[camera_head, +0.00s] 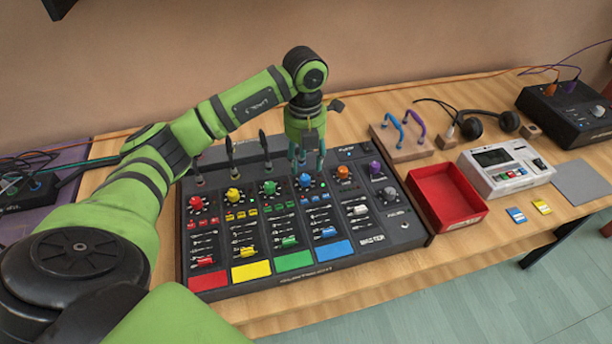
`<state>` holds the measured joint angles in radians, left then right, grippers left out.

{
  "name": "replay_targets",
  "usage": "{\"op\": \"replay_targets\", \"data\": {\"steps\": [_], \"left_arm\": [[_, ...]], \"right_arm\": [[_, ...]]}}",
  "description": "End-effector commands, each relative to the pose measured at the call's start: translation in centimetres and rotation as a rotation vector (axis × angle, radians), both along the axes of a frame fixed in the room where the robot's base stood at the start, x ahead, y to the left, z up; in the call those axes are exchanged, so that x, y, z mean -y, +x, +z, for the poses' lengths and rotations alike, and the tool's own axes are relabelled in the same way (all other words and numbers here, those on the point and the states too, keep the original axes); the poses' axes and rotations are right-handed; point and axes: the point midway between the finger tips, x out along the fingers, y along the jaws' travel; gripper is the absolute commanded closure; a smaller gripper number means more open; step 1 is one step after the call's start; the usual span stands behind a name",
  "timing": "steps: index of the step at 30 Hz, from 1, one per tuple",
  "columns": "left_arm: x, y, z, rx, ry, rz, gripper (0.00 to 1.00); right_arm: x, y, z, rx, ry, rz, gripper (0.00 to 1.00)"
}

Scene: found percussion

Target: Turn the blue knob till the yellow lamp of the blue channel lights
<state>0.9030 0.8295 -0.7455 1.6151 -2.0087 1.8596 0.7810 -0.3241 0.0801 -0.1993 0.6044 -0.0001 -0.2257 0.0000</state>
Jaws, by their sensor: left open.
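The mixer (408,238) lies on the wooden table, with colored channels ending in red, yellow, green and blue pads. The blue knob (305,181) is at the top of the blue channel, whose blue pad (334,251) is at the front. My left gripper (307,168) points down at the blue knob with its fingers apart. Its tips are at or just above the knob; I cannot tell whether they touch it. Small buttons or lamps sit below the knob, too small to tell whether a yellow one is lit. My right gripper is not in view.
An empty red tray (447,195) stands right of the mixer, beside a white device (505,168). Headphones (470,127) and a board with blue and purple handles (402,142) lie behind. Thin dark stalks (231,152) rise at the mixer's back edge, left of my gripper.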

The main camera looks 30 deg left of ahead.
Motion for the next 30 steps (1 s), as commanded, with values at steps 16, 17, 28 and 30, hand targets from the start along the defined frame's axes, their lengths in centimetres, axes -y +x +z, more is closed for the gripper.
{"op": "replay_targets", "data": {"steps": [16,17,28,30], "left_arm": [[0.0,-0.1,-5.4,-0.001,0.001,0.000,0.52],[0.0,-0.1,-5.4,-0.001,0.001,0.000,0.52],[0.0,-0.1,-5.4,-0.001,0.000,0.000,1.00],[0.0,-0.1,-5.4,-0.001,0.001,-0.001,1.00]], "right_arm": [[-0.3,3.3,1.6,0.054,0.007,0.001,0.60],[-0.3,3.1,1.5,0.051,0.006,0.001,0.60],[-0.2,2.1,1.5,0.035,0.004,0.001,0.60],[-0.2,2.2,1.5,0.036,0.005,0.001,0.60]]}}
